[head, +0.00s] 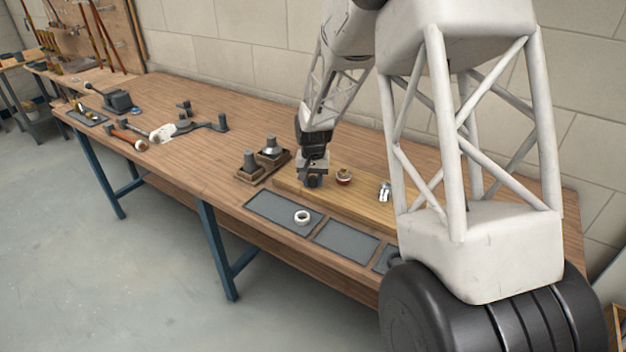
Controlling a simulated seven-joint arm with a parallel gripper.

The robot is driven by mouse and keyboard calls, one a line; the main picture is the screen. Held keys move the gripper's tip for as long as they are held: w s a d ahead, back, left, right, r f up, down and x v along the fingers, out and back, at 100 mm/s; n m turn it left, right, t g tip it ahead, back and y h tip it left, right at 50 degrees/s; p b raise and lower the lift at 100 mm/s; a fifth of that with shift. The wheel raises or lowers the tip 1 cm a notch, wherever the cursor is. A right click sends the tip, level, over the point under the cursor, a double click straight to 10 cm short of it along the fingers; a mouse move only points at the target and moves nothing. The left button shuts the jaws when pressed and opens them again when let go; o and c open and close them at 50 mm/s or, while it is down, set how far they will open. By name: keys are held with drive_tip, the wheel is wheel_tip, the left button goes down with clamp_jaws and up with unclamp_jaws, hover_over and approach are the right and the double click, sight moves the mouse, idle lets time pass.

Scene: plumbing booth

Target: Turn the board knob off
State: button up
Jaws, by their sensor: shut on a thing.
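The light wooden board (360,208) lies along the workbench. My gripper (313,180) points down over the board's left end, with its fingers shut on a small dark knob there. The fingers hide most of this knob, so its angle cannot be told.
Grey mats (345,241) lie in front of the board, one with a white ring (302,217) on it. Wooden trays with grey-topped parts (250,168) stand just left of my gripper. A red-handled tool (128,140) lies far left. Bare benchtop (205,160) lies between.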

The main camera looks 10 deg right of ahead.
sight(313, 178)
drive_tip(key=n, duration=0.6)
drive_tip(key=shift+r, duration=0.1)
drive_tip(key=n, duration=0.6)
drive_tip(key=shift+n, duration=0.3)
drive_tip(key=o, duration=0.9)
drive_tip(key=shift+r, duration=3.85)
